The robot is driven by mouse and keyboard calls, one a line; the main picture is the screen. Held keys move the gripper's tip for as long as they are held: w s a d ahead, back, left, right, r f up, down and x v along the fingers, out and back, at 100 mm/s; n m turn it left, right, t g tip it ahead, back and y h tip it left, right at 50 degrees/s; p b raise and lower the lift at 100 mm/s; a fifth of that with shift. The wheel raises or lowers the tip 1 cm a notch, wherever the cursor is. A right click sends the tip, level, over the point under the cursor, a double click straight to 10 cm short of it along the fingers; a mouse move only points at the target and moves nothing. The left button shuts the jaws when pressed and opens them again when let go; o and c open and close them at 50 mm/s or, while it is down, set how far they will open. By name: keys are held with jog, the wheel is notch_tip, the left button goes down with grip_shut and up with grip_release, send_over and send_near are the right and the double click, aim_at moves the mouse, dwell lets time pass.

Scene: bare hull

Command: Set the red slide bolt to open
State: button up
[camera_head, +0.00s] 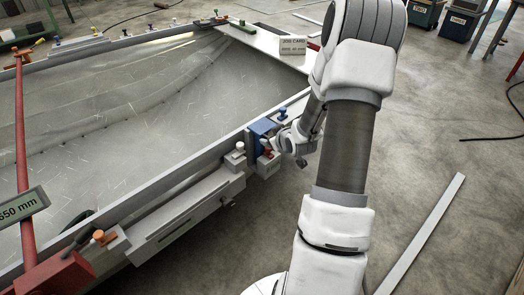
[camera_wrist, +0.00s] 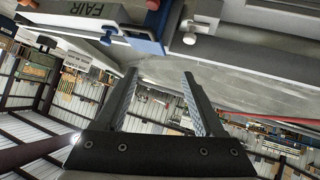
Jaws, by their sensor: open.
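A small red part (camera_head: 268,153), which looks like the red slide bolt, sits on the blue fixture (camera_head: 262,127) at the outer side of the hull's near rail. My gripper (camera_head: 276,145) is right beside it and partly covers it, so the bolt's position cannot be read. In the wrist view a red piece (camera_wrist: 152,4) shows at the top edge, cut off by the frame, above a blue plate (camera_wrist: 148,46). My gripper (camera_wrist: 160,72) is open and empty there, its fingertips below the blue plate. I cannot tell whether they touch anything.
A grey block (camera_head: 234,160) with a white knob stands left of the blue fixture, above a long grey ledge (camera_head: 190,215). A block marked FAIR (camera_wrist: 95,10) is beside the blue plate. A red bar (camera_head: 22,130) crosses the hull at left.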

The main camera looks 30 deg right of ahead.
jog(key=s+d+f+m+t+h+b, duration=0.1)
jog(key=d+f+m+b, duration=0.1)
jog(key=f, duration=0.4)
jog(key=s+d+f+m+t+b, duration=0.1)
jog(key=s+f+b, duration=0.1)
jog(key=f, duration=0.5)
jog(key=b, duration=0.4)
send_near(270, 150)
jog(key=shift+m+t, duration=0.3)
jog(key=shift+m, duration=0.1)
jog(key=x, duration=0.8)
jog(key=shift+s+a+f, duration=0.1)
jog(key=shift+f, duration=0.05)
jog(key=shift+x, duration=0.8)
grip_shut()
